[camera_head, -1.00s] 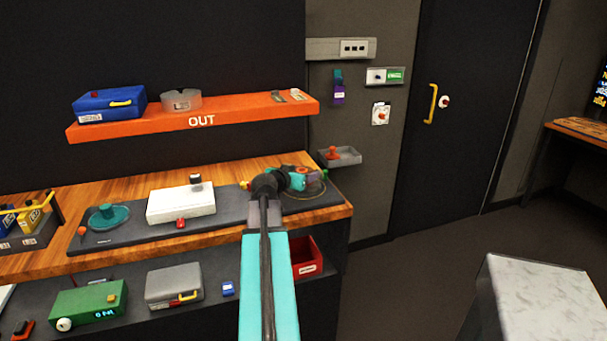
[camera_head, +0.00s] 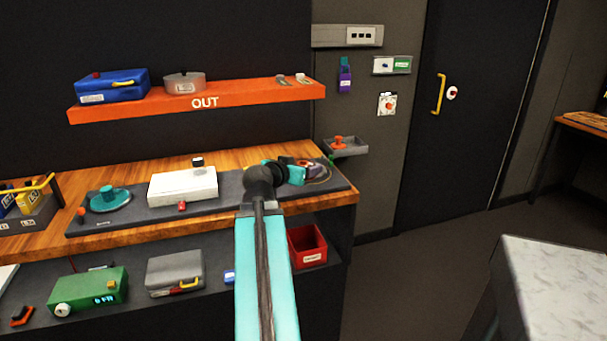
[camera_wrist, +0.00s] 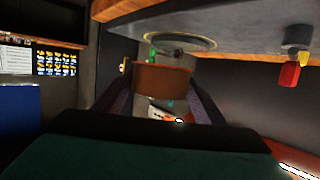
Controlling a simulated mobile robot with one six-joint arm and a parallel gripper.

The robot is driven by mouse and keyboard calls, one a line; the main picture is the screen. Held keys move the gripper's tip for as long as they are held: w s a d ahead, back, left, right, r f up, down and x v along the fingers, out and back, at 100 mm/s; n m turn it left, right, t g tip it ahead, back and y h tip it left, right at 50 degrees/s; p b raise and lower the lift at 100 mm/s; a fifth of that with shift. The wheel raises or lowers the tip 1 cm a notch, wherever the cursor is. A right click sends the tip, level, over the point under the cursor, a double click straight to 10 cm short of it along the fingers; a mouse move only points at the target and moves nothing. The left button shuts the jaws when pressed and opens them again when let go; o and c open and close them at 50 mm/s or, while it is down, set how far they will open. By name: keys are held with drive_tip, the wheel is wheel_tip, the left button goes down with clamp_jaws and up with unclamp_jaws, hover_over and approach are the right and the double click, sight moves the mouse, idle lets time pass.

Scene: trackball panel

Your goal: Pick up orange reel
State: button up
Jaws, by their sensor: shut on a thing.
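In the wrist view the orange reel (camera_wrist: 162,78) shows as a brownish-orange cylinder between the two dark purple fingers of my gripper (camera_wrist: 160,88). The fingers touch it from both sides and my gripper is shut on it. In the head view my gripper (camera_head: 308,169) is at the right end of the dark mat on the wooden bench, over a ring-shaped outline. The wrist and fingers hide most of the reel there. I cannot tell from the head view how far it is above the mat.
A white box (camera_head: 183,186) and a teal round item (camera_head: 110,200) sit on the mat to the left. A grey wall tray (camera_head: 352,150) with an orange item is close behind on the right. The orange OUT shelf (camera_head: 240,98) runs above. A red bin (camera_head: 307,248) is below.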

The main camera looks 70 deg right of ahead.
drive_tip(key=shift+s+a+f+b, duration=0.15)
drive_tip(key=shift+a+b, duration=0.9)
drive_tip(key=shift+b, duration=1.5)
drive_tip(key=shift+s+a+r+b, duration=0.2)
drive_tip(key=shift+a+b, duration=0.4)
drive_tip(key=shift+b, duration=0.6)
drive_tip(key=shift+r, duration=0.1)
